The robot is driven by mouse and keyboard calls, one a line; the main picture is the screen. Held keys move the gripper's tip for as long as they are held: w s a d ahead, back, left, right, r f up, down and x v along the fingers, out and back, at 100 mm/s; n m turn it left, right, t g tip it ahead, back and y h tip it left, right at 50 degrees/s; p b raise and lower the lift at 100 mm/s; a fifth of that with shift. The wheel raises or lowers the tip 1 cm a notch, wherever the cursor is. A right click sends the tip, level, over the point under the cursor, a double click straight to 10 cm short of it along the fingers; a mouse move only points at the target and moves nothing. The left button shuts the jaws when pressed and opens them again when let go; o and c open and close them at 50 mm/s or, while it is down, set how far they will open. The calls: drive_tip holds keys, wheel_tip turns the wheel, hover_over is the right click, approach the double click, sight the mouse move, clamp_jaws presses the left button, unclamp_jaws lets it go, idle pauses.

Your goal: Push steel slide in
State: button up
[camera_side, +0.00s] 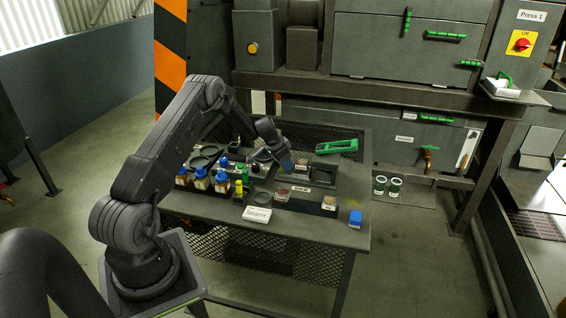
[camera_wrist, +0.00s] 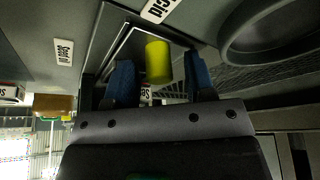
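My gripper (camera_side: 287,164) is low over the work table, close to a dark box-like fixture (camera_side: 325,174). In the wrist view its two blue fingers (camera_wrist: 160,75) stand apart. A yellow cylinder, seemingly a knob (camera_wrist: 158,61), shows between them with a gap on each side. Behind the knob is a dark recess with a bright metal edge (camera_wrist: 122,42), which may belong to the steel slide. The slide itself is not clearly seen, and the arm hides part of that area in the side view.
Several blue-capped bottles (camera_side: 201,178) stand left of my gripper. A round dark ring (camera_wrist: 270,35) is at the wrist view's upper right.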

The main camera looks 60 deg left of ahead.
sight(294, 171)
clamp_jaws()
idle(0.3)
drive_tip(key=w+d, duration=0.3)
drive_tip(key=shift+w+d, duration=0.1)
drive_tip(key=shift+o, duration=0.3)
unclamp_jaws()
drive_tip(key=shift+r, duration=0.1)
drive_tip(key=v, duration=1.3)
drive_tip(key=shift+s+r, duration=0.25)
